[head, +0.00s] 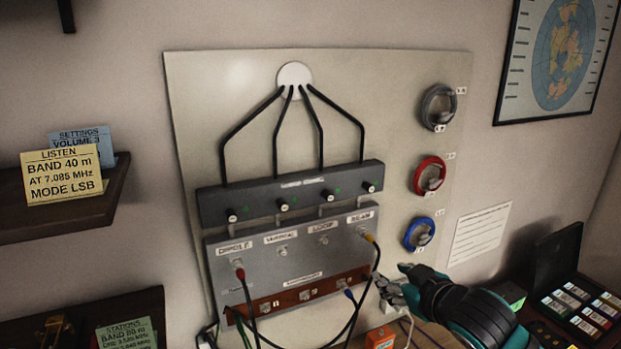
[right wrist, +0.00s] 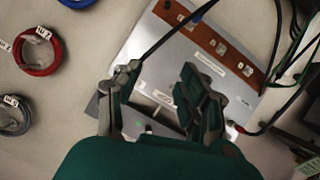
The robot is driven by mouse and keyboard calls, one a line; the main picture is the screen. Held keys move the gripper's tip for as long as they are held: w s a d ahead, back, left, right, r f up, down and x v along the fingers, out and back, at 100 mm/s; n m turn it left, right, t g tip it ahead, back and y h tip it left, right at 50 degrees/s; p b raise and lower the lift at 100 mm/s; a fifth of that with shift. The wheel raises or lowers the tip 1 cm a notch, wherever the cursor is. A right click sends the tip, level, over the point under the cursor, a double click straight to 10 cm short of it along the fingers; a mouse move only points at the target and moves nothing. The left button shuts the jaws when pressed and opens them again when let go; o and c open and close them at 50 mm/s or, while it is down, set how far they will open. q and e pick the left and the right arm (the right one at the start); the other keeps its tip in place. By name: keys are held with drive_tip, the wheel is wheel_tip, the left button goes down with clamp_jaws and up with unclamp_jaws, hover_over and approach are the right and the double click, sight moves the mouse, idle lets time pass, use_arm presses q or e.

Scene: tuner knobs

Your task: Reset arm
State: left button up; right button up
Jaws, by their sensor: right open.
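My right gripper (head: 398,284) is at the lower right of the grey patch panel (head: 285,256) in the head view, with its arm coming in from the lower right. Its two fingers stand apart in the right wrist view (right wrist: 160,82), with nothing held between them. The panel shows behind the fingers there, and I cannot tell how far away it is. My left gripper is out of view.
Red, yellow and blue plugs with dark cables hang on the panel. Grey (head: 437,107), red (head: 428,175) and blue (head: 419,234) cable coils hang to its right. An orange box (head: 380,339) stands below my gripper. An open black case (head: 572,290) lies at right.

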drive_tip(key=s+a+f+m+g, duration=0.2)
drive_tip(key=s+f+g, duration=0.2)
drive_tip(key=s+f, duration=0.9)
drive_tip(key=s+d+f+m+g+h, duration=0.1)
drive_tip(key=s+f+g, duration=0.2)
drive_tip(key=s+f, duration=0.45)
drive_tip(key=s+d+f+m+g+h, duration=0.15)
drive_tip(key=s+f, duration=0.35)
drive_tip(key=s, duration=0.5)
wheel_tip(320, 180, down, 34)
drive_tip(key=s+g+b, duration=0.2)
drive_tip(key=s+b, duration=0.1)
drive_tip(key=b, duration=0.4)
drive_tip(key=s+d+f+b, duration=0.1)
drive_tip(key=s+f+b, duration=0.1)
drive_tip(key=s+f, duration=0.6)
drive_tip(key=s+d+f+g+b, duration=0.1)
drive_tip(key=s+f+b, duration=0.1)
drive_tip(key=s+f, duration=0.6)
wheel_tip(320, 180, down, 4)
drive_tip(key=shift+d+r+n, duration=0.25)
drive_tip(key=shift+d+n, duration=0.1)
drive_tip(key=shift+g, duration=0.25)
